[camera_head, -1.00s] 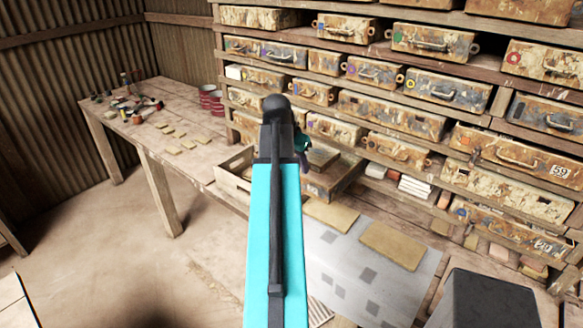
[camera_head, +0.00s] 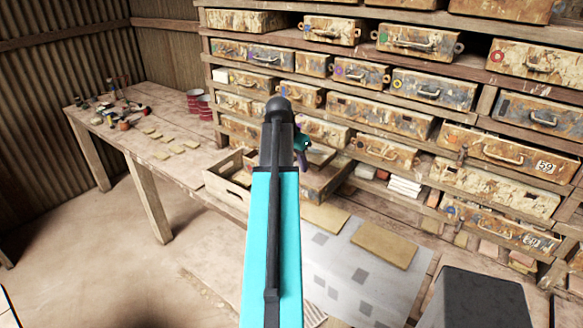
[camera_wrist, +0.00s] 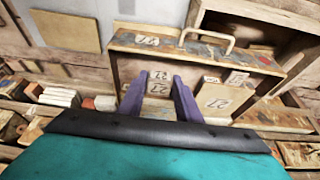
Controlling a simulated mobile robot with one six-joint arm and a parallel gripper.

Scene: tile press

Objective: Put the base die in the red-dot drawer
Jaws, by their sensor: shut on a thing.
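My gripper shows in the wrist view (camera_wrist: 161,88) with its two purple fingers reaching into an open drawer (camera_wrist: 125,62). The fingers are shut on a pale block marked 27 (camera_wrist: 158,86); I cannot tell whether it is the base die. Other pale blocks (camera_wrist: 218,97) with the same mark lie to the right of the fingers. The drawer front has a metal handle and a 27 label. In the head view my arm hides most of the gripper and part of the drawer (camera_head: 322,185). A drawer with a red ring (camera_head: 515,62) is shut high on the right of the rack.
A wooden crate (camera_head: 222,188) stands left of the open drawer. A grey mat (camera_head: 345,275) with tan plates (camera_head: 384,246) lies in front. The rack (camera_head: 486,102) of worn drawers fills the back. A side table (camera_head: 115,135) holds tools, small tiles and red tins.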

